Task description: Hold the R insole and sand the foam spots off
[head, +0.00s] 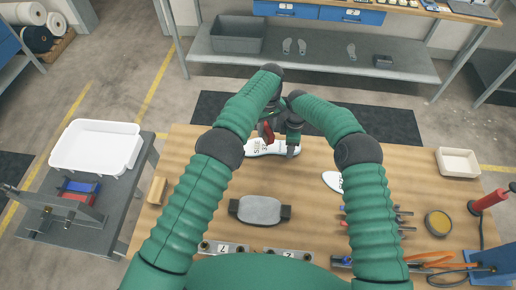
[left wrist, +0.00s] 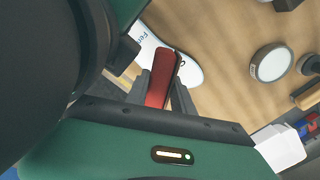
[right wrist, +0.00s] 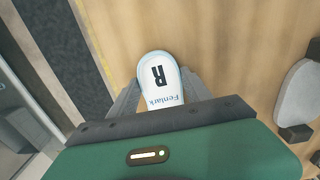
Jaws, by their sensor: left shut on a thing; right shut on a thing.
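The white R insole (head: 258,148) lies near the far edge of the wooden table. My right gripper (head: 293,150) is shut on this end, one finger on each side. My left gripper (head: 267,140) is shut on a red block (left wrist: 162,80), held over the insole, which also shows in the left wrist view (left wrist: 185,72). I cannot tell whether the block touches it. No foam spots can be made out; part of the insole is hidden by my grippers.
Another white insole (head: 331,180) lies partly behind my right arm. A grey oval pad (head: 260,210) sits nearer me, with numbered metal plates (head: 222,248) in front. A round tin (head: 438,223), tools and a pale tray (head: 459,163) are at right. A white tub (head: 97,148) stands left.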

